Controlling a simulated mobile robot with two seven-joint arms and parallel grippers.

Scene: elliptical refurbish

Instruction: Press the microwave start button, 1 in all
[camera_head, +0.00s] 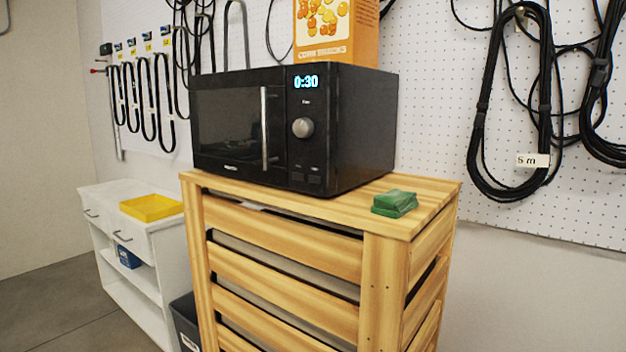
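A black microwave (291,129) stands on a wooden slatted cabinet (330,209). Its door is shut, with a vertical silver handle (264,128). The lit display (305,82) reads 0:30. Neither of my grippers shows in the head view.
A green block-like item (395,203) lies on the cabinet top to the right of the microwave. An orange snack box (336,32) stands at the microwave's top. A white shelf unit (112,210) with a yellow tray (151,207) is at left. Cables (513,120) hang on the pegboard wall.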

